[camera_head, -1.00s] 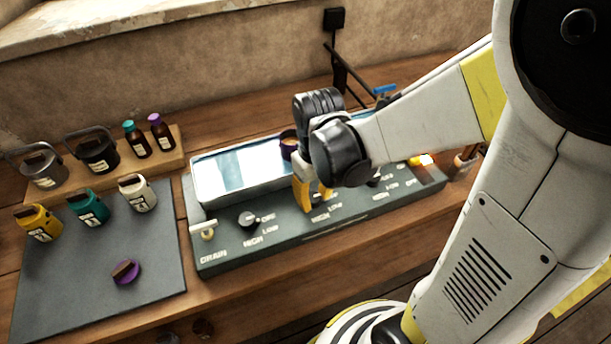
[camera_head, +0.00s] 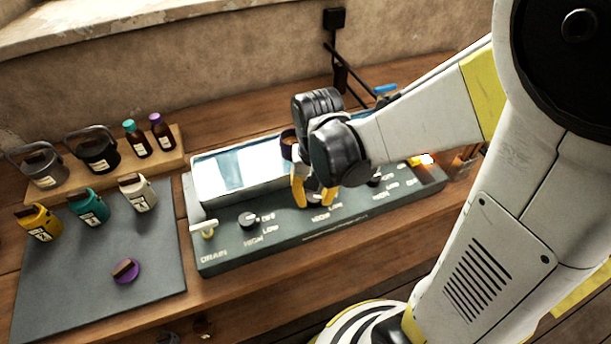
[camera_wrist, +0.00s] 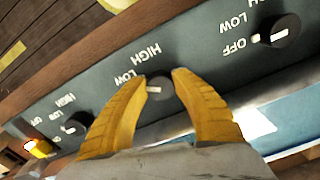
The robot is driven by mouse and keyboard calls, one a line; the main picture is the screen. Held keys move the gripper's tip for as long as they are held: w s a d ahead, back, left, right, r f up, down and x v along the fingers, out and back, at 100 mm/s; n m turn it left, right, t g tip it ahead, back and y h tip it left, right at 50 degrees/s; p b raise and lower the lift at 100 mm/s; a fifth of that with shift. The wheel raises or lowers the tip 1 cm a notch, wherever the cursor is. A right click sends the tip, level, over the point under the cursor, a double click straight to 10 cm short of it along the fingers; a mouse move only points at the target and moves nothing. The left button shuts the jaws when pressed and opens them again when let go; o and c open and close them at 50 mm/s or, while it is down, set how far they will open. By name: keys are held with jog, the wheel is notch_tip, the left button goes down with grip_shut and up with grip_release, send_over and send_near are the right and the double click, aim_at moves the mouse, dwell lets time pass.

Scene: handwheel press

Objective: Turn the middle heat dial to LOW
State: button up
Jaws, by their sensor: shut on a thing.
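The middle heat dial (camera_wrist: 160,88) is a dark round knob with a white pointer mark, on the grey-green control panel (camera_head: 225,262). My gripper (camera_wrist: 160,80) has its two yellow fingers on either side of this dial, shut on it. In the wrist view the white mark lies roughly level, towards the left, where LOW is printed; HIGH is printed above it. The OFF label is hidden, so the exact setting is hard to tell. In the head view my gripper (camera_head: 313,198) covers much of the dial.
Another dial (camera_head: 249,220) is to the left, and a third (camera_wrist: 76,124) is on the other side. A light-coloured drain handle (camera_head: 205,229) is at the panel's left end. A shallow tray (camera_head: 205,200) lies behind the dials. Bottles and pots stand further left.

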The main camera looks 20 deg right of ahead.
aim_at(314, 198)
jog(key=shift+m, duration=1.1)
jog(key=o, duration=1.2)
jog(key=shift+r, duration=0.15)
notch_tip(314, 198, up, 12)
